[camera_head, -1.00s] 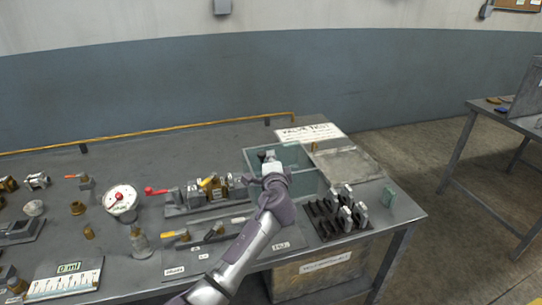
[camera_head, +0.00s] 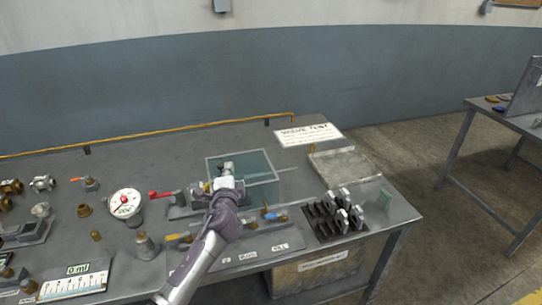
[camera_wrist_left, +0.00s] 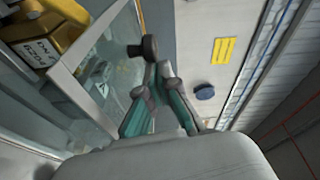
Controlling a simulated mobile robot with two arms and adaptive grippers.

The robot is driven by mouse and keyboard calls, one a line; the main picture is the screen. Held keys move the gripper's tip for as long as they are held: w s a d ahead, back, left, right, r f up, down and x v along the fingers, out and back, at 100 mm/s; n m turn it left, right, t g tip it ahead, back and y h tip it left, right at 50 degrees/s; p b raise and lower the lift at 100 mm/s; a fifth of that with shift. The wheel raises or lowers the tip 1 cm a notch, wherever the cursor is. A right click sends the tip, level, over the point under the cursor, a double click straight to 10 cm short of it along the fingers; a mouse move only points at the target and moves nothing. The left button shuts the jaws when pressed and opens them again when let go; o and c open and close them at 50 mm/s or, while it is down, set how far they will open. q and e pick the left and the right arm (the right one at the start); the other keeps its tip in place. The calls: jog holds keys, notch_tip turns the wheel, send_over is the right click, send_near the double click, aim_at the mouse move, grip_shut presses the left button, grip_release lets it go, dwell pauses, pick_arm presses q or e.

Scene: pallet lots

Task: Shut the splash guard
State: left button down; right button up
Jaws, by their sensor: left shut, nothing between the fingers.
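The splash guard (camera_head: 262,168) is a clear, teal-tinted box on the bench. It stands over the right part of the valve fixture, whose red-handled end (camera_head: 163,194) sticks out at its left. My left gripper (camera_head: 228,168) is shut and empty, in front of the guard's panel in the head view, and my arm hides the guard's lower left part. Contact is unclear. My right gripper is out of view.
A white sign (camera_head: 308,134) lies behind the guard, and a flat grey tray (camera_head: 345,163) is to its right. A black rack with grey pieces (camera_head: 335,214) stands at the front right. A round gauge (camera_head: 124,203) is at the left.

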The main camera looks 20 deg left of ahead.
pick_arm(q)
jog(key=s+a, duration=0.1)
jog(key=a, duration=0.1)
jog(key=s+a, duration=0.2)
jog(key=s+a+p, duration=0.1)
jog(key=a, duration=0.1)
jog(key=shift+s+a, duration=0.15)
jog(key=shift+a, duration=0.1)
